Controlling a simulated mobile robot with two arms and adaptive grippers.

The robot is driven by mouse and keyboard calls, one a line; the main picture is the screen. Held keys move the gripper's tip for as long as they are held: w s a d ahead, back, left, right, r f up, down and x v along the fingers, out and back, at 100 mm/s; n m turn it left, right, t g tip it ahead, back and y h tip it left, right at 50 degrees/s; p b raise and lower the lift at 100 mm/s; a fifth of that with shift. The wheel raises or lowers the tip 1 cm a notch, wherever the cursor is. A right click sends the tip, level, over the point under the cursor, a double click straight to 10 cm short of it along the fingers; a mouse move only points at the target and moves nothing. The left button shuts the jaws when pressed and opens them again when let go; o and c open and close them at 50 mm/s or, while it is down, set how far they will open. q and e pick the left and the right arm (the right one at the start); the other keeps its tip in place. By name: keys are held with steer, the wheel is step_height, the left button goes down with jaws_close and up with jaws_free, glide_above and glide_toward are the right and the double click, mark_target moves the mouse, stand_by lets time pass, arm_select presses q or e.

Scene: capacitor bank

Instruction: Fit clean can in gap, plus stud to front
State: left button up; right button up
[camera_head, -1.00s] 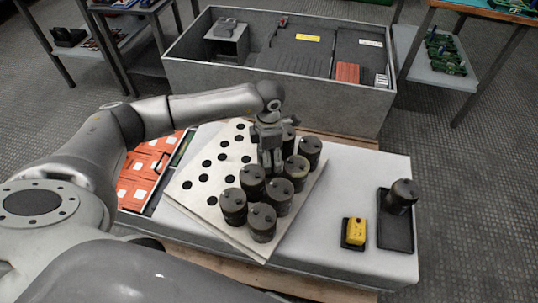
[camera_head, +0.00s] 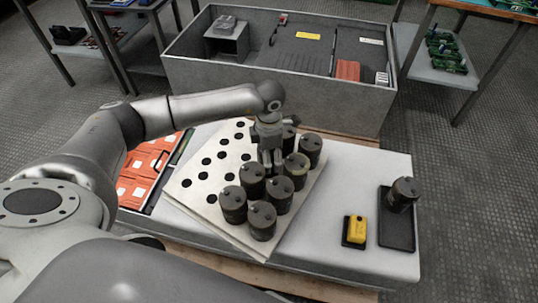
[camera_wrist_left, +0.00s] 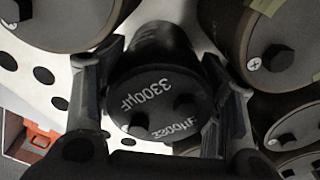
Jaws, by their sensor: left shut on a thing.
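My left gripper (camera_head: 270,158) is over the far part of the white perforated plate (camera_head: 203,178), among dark cans. In the left wrist view its two fingers are shut on a dark can (camera_wrist_left: 165,85) marked 3300µF. Two dark studs show on the can's top; I see no plus mark there. In the head view the held can is mostly hidden by the gripper. Neighbouring cans stand close by, such as one in front (camera_head: 252,182) and one to the right (camera_head: 296,167). I cannot tell whether the held can is fully seated. My right gripper is not in view.
More cans stand on the plate's right half. Another can (camera_head: 403,193) stands on a black tray (camera_head: 396,237) at the right. A yellow block (camera_head: 356,229) sits beside it. A grey bin (camera_head: 270,95) lies behind.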

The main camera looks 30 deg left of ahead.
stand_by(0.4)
arm_select(q)
steer(key=o, duration=1.4)
steer(key=shift+o, duration=0.5)
steer(key=shift+f, duration=0.15)
step_height(320, 180, up, 12)
steer(key=shift+r, duration=0.1)
